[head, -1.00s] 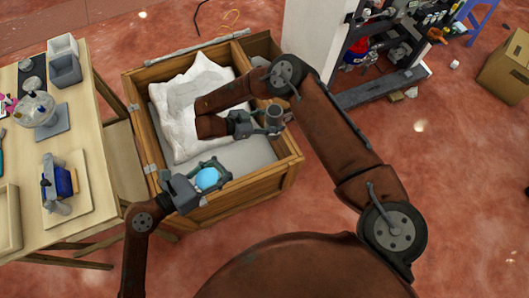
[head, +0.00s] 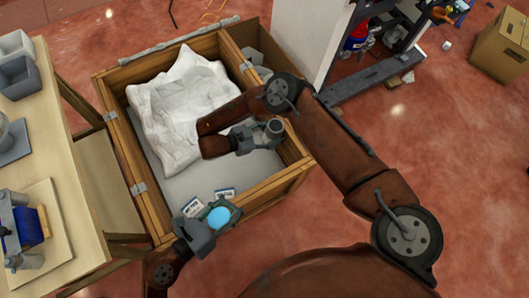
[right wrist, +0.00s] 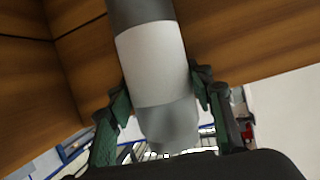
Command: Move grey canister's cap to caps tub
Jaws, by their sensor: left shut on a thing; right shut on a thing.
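A light-blue round piece (head: 219,216), which looks like a cap, is held in my left gripper (head: 212,221) above the front edge of the wooden crate in the head view. My left gripper is shut on it. My right gripper (head: 262,134) is shut on the grey canister (head: 273,127) over the inside of the crate. In the right wrist view the canister (right wrist: 155,65) has a broad white band and sits between the two green-padded fingers. Two grey tubs, a lighter one (head: 14,45) and a darker one (head: 20,78), stand on the table at left; which is for caps I cannot tell.
The wooden crate (head: 270,190) holds a crumpled white sheet (head: 180,105) and two small labelled cards. The pale table (head: 70,190) at left carries a board with a blue-and-grey device (head: 25,235). A shelf unit (head: 375,70) stands behind right. Open red floor lies at right.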

